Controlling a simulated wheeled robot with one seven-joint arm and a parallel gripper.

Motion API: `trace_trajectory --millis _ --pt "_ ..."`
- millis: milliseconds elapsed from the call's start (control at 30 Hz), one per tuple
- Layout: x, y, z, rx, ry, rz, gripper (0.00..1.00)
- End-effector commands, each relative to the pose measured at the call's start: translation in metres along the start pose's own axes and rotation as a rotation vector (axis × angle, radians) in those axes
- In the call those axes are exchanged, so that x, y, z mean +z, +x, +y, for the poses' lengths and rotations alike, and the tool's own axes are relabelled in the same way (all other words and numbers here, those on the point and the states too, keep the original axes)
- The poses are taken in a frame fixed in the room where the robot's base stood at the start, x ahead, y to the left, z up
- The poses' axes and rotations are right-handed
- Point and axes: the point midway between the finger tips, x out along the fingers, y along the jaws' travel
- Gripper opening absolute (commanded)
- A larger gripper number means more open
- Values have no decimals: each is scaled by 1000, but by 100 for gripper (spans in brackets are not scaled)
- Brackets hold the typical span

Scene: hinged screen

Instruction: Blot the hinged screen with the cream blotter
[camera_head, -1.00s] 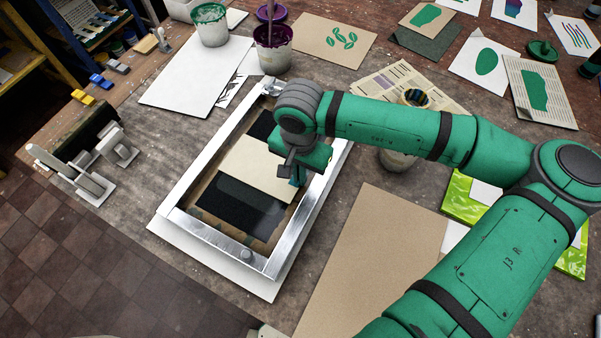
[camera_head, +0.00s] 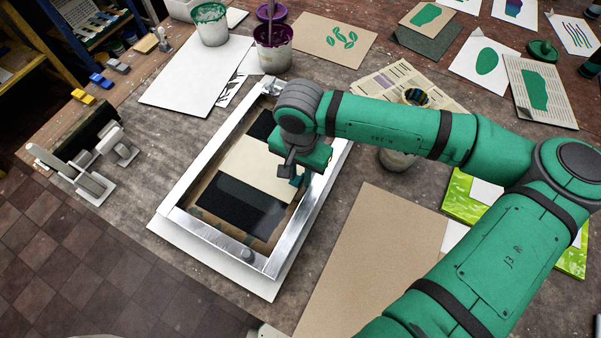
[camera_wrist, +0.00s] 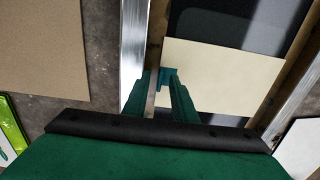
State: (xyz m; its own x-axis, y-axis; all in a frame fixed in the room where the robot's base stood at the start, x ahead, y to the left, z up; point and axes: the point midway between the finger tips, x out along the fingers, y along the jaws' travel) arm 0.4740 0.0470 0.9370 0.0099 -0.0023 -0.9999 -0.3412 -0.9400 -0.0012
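The hinged screen (camera_head: 191,187) lies flat, a silver frame around dark panels. It also shows in the wrist view (camera_wrist: 133,50). The cream blotter (camera_head: 262,166) is a flat sheet across the middle of the screen, inside the frame. In the wrist view the blotter (camera_wrist: 225,80) has its left edge at my fingertips. My gripper (camera_head: 297,181) is over the blotter's right side. In the wrist view my gripper (camera_wrist: 158,77) has its fingers close together at that edge and appears shut on the blotter. The exact contact is partly hidden.
Two paint pots, green (camera_head: 210,24) and purple (camera_head: 273,46), stand behind the screen. A brown board (camera_head: 370,265) lies to its right. A stand with a dark roller (camera_head: 88,150) is to its left. Another pot (camera_head: 396,158) is behind my arm.

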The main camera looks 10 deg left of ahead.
Motion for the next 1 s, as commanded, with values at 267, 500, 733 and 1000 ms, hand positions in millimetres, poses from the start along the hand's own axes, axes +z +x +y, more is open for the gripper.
trace_trajectory --millis 267,500,733,1000 --pt "0 0 1 2 0 0 28" --pt "0 -1 1 3 0 0 28" --pt "-1 -16 1 4 1 2 28" --pt "-1 -34 1 2 1 2 28"
